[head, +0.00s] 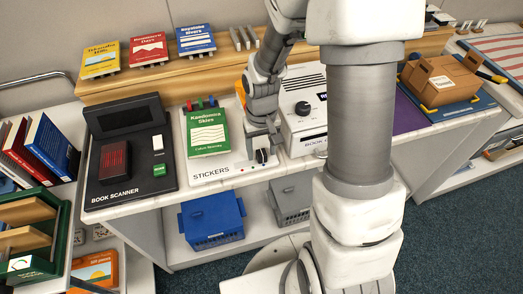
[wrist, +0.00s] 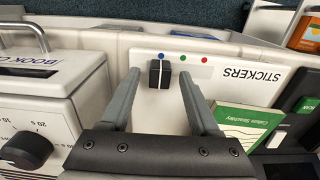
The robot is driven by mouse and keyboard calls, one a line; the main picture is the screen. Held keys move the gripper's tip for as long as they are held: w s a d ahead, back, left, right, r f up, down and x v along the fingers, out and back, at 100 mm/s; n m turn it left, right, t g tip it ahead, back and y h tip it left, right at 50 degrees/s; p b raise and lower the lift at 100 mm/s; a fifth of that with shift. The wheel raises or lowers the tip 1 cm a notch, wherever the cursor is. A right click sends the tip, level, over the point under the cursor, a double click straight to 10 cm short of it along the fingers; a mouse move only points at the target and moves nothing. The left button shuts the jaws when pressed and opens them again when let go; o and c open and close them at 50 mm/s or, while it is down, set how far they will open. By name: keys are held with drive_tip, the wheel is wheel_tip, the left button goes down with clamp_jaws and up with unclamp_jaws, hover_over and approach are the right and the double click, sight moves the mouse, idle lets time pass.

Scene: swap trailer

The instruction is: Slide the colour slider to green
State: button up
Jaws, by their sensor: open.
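The colour slider's black knob (wrist: 160,75) has a white line and sits at the blue dot (wrist: 161,56) in the wrist view. The green dot (wrist: 183,57) is just right of it, and the red dot (wrist: 204,60) is farther right. The slider is on the white STICKERS panel (wrist: 230,73); the panel also shows in the head view (head: 236,170). My gripper (wrist: 158,74) is open, with one finger on each side of the knob and visible gaps between. In the head view my gripper (head: 262,150) is low over the panel's right end.
A green book (head: 207,132) lies on the panel, left of my gripper. The white book machine (head: 302,128) stands close on the right, and the black book scanner (head: 128,155) on the left. Blue (head: 211,222) and grey (head: 290,197) crates sit below the counter.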

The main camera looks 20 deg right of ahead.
drive_tip(key=shift+f, duration=0.25)
clamp_jaws()
idle(1.4)
